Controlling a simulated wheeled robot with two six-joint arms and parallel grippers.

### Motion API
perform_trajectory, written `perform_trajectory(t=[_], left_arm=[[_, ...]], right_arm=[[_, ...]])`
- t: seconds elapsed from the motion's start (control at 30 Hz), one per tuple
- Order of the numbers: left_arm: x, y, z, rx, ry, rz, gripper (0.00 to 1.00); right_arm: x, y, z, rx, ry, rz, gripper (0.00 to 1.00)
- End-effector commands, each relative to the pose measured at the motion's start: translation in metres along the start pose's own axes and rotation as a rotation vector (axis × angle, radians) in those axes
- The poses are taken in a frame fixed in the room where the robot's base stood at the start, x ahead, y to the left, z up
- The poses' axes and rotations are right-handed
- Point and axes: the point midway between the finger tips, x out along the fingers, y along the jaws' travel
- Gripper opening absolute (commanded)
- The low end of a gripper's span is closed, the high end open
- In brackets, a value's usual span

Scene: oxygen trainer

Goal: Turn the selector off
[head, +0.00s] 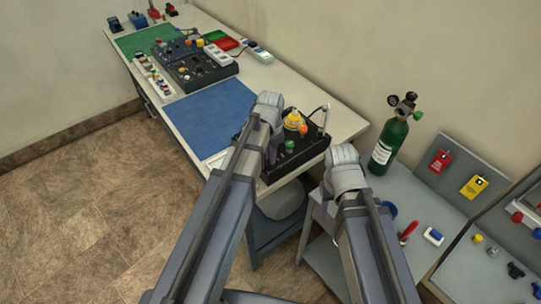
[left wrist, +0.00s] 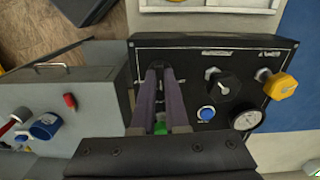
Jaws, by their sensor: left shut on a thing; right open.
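A black control panel (head: 316,143) stands on the bench end, partly hidden by my left arm. In the left wrist view the panel (left wrist: 180,45) carries a black knob (left wrist: 222,87), a yellow knob (left wrist: 282,85), a blue button (left wrist: 206,113) and a round gauge (left wrist: 246,118). My left gripper (left wrist: 158,72) is shut on a control on the panel, left of the black knob. Its fingers hide the control, so I cannot tell which one it is. A green part (left wrist: 160,129) shows between the fingers. My right arm stands right of the panel; its jaws are hidden.
A blue mat (head: 208,112) lies beside the panel on the bench. A green oxygen cylinder (head: 388,145) stands to the right, near red and yellow tags (head: 473,187). A grey side surface holds a blue cup (left wrist: 46,126) and a red item (left wrist: 69,101).

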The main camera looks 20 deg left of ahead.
Motion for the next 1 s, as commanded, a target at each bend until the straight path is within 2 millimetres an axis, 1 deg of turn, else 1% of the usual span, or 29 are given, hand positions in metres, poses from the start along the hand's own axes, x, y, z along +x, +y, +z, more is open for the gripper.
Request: perform_trajectory(t=[0.6,0.8,1.0], left_arm=[[0.0001,0.0002,0.0000,-0.580,0.000,0.000,0.00],[0.0001,0.0001,0.0000,-0.741,0.000,0.000,0.00],[0.0001,0.0001,0.0000,-0.864,0.000,0.000,0.00]], right_arm=[[0.0001,0.0000,0.0000,0.000,0.000,0.000,0.50],[0.0001,0.0000,0.0000,0.000,0.000,0.000,0.50],[0.0001,0.0000,0.0000,0.000,0.000,0.000,0.50]])
